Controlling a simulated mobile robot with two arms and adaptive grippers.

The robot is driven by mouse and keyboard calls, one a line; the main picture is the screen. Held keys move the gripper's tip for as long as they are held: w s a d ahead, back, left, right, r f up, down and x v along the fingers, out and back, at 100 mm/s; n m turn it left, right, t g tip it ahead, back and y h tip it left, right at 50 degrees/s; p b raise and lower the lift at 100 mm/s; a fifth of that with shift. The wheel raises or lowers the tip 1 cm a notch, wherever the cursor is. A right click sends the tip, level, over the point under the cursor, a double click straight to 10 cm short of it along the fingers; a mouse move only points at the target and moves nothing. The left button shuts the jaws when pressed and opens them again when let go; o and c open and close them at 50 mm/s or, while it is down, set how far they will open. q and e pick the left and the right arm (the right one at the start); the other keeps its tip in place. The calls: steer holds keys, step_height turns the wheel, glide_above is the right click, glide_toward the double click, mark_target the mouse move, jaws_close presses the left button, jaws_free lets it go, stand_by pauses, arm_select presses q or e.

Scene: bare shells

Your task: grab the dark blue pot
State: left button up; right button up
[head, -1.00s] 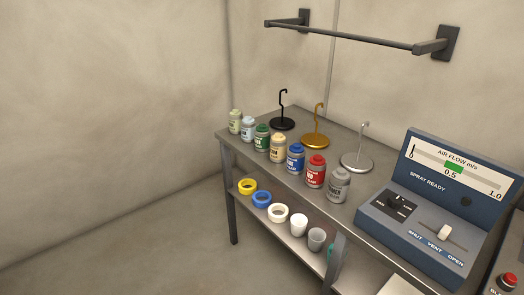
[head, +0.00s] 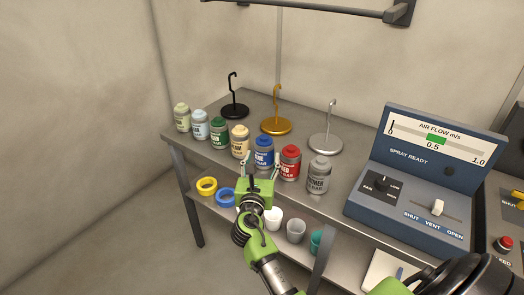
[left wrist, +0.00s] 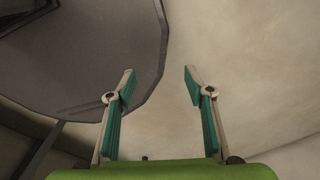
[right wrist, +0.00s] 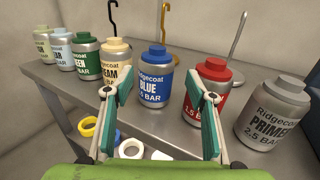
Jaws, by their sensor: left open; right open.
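The dark blue pot (head: 263,154) has a blue lid and a label reading BLUE. It stands upright in the row of pots on the table, between the cream and red pots. It also shows in the right wrist view (right wrist: 153,82). My right gripper (head: 262,167) is open and empty at the table's front edge, facing the dark blue pot. In the right wrist view the pot appears between the two fingers, with no visible grip on it. My left gripper (left wrist: 160,75) is open and empty, away from the pots; the head view does not show it.
The cream pot (head: 240,142) and red pot (head: 289,163) are close on either side. A grey primer pot (head: 318,176) stands further right. Hooked stands, including a gold one (head: 276,125), are behind. A control box (head: 405,205) is at right. A lower shelf holds rings and cups.

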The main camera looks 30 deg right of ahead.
mark_target(263, 143)
steer(key=x, duration=0.2)
steer(key=shift+w+f, duration=0.15)
steer(key=shift+w, duration=0.2)
steer(key=shift+w+d, duration=0.3)
steer(key=shift+w, duration=0.1)
steer(key=x, duration=0.1)
steer(key=p+x, duration=0.1)
steer(key=x, duration=0.1)
steer(key=shift+w+d+r, duration=0.15)
steer(key=shift+w+r, duration=0.1)
steer(key=shift+r, duration=0.1)
steer(key=shift+w+d, duration=0.3)
steer(key=shift+w, duration=0.05)
arm_select(q)
steer(key=shift+w+a+r, duration=0.25)
steer(key=shift+w+r, duration=0.3)
steer(key=shift+w, duration=0.35)
steer(key=shift+s, duration=0.1)
arm_select(e)
steer(key=shift+s, duration=0.1)
steer(key=c, duration=1.2)
arm_select(q)
steer(key=shift+s, duration=0.2)
arm_select(e)
steer(key=shift+c, duration=1.2)
steer(key=shift+r, duration=0.15)
